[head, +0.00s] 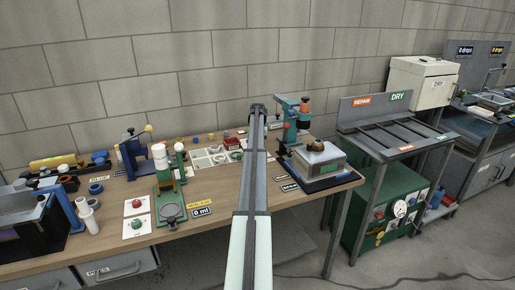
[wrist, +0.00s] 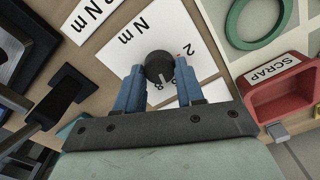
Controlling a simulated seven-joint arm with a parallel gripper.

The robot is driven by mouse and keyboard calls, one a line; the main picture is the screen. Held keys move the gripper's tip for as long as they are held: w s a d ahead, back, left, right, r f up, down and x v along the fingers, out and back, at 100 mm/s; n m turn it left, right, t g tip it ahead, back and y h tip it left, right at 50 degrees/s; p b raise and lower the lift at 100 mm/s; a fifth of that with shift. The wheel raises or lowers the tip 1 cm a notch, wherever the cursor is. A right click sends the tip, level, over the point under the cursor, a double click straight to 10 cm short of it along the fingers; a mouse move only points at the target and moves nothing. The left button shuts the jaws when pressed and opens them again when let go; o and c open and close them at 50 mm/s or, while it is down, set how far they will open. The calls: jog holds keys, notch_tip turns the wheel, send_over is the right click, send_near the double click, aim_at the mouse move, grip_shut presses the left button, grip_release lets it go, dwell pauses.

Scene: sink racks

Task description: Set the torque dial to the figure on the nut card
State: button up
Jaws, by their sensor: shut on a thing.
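In the wrist view a round black torque dial (wrist: 159,67) sits on a white plate (wrist: 184,22) marked "N m". A figure 2 shows on the plate right of the knob. Another figure, perhaps an 8, shows below it between the fingers. A short pale mark on the knob points down towards that figure. My gripper (wrist: 159,75) has its two blue fingers closed on either side of the knob. A second white card (wrist: 82,20) ending in "N m" is at the upper left; its figure is not clear. In the head view my arm hides the dial and fingertips.
In the wrist view a red SCRAP bin (wrist: 284,90) is right of the dial plate, with a green ring (wrist: 237,28) above it. A black stand (wrist: 62,92) is at the left. In the head view a teal press (head: 284,121) stands right of my arm.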

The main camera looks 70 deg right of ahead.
jog(key=m, duration=0.4)
jog(key=shift+m, duration=0.4)
dwell(0.4)
jog(key=o, duration=1)
jog(key=shift+o, duration=0.2)
notch_tip(320, 180, up, 14)
jog(key=shift+f, duration=0.1)
dwell(0.3)
